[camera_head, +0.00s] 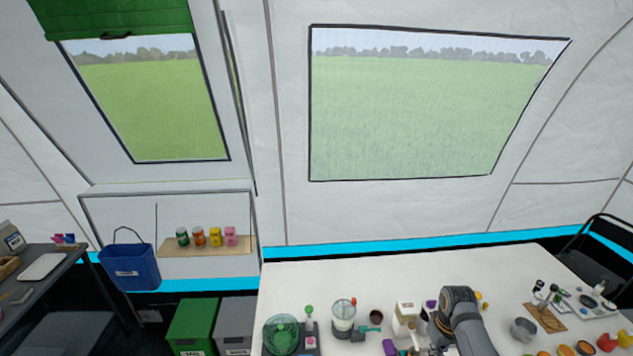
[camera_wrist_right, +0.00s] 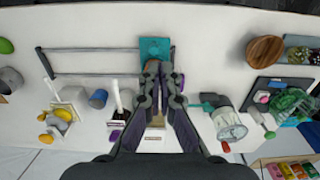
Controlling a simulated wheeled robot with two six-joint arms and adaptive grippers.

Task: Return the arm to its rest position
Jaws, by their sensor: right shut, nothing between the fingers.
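My right arm (camera_head: 458,310) reaches over the white table in the head view, right of centre. Its gripper is mostly hidden there behind the arm. In the right wrist view the right gripper (camera_wrist_right: 164,72) has its two fingers together, with nothing held between them. The fingertips overlap a brownish thing beside a teal block (camera_wrist_right: 154,46); I cannot tell whether they touch. My left gripper is not in view.
The white table (camera_head: 330,275) is crowded near my arm. A green bowl-like container (camera_head: 281,335), a jar with a red top (camera_head: 343,313) and a white carton (camera_head: 404,315) stand left of it. A grey pot (camera_head: 523,329) stands to the right. The table's back is clear.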

